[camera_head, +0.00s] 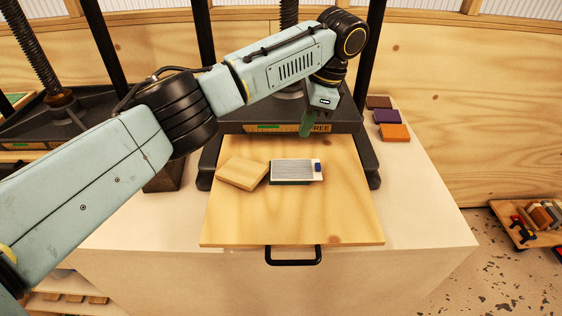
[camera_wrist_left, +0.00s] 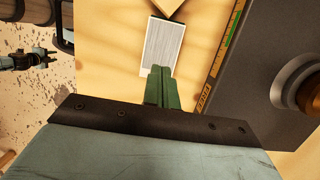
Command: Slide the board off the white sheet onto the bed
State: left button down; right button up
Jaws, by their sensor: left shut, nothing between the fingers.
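The pale wooden board (camera_head: 242,173) lies flat and turned at an angle on the wooden bed (camera_head: 300,226), left of the white sheet. My left gripper (camera_head: 308,124), with green fingers, is shut and empty, above the back part of the bed. Its fingertips (camera_wrist_left: 160,70) show near the sheet's end.
The black press frame (camera_head: 374,165) stands around the back of the bed, with a FREE label. Brown, purple and orange blocks (camera_head: 394,132) lie to the right. A black handle (camera_head: 293,261) is at the bed's front. The bed's front is clear.

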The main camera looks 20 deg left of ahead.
aim_at(274, 170)
pick_arm(q)
jog(key=x, duration=1)
jog(key=shift+w+a+f, duration=0.1)
jog(key=shift+w+f, duration=0.1)
jog(key=shift+f, duration=0.2)
jog(key=a, duration=0.3)
jog(key=shift+s+p, duration=0.3)
jog(key=shift+s, duration=0.1)
jog(key=shift+s+a, duration=0.15)
jog(key=shift+a, duration=0.25)
pick_arm(e)
jog(key=shift+w, duration=0.15)
